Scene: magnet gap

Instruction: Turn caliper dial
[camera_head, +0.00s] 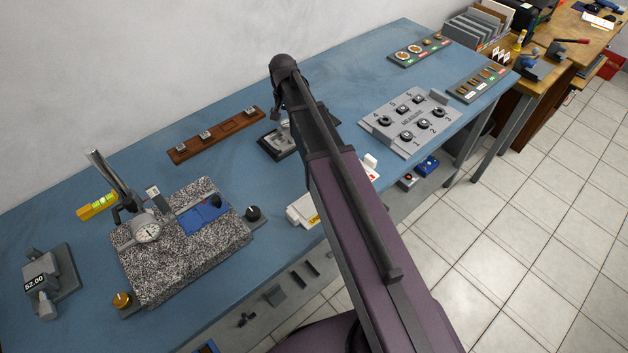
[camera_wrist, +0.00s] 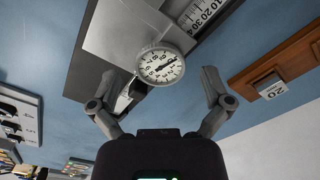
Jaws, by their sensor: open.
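The caliper's round white dial (camera_wrist: 160,67) has a dark pointer and black numbers. It sits beside a light grey body with a ruled scale (camera_wrist: 198,14), on a dark base. In the head view only part of the caliper's dark base (camera_head: 270,149) shows; my arm hides the rest. My gripper (camera_wrist: 160,80) is open, its two fingers spread to the left and right of the dial in the wrist picture. Nothing is between the fingertips that they touch, as far as I can see; the distance to the dial is hard to judge.
A brown wooden rack with small blocks (camera_head: 223,131) lies left of the caliper. A speckled granite plate (camera_head: 190,260) carries a dial gauge (camera_head: 146,232). A grey device reading 52.00 (camera_head: 64,265) stands far left on the blue bench.

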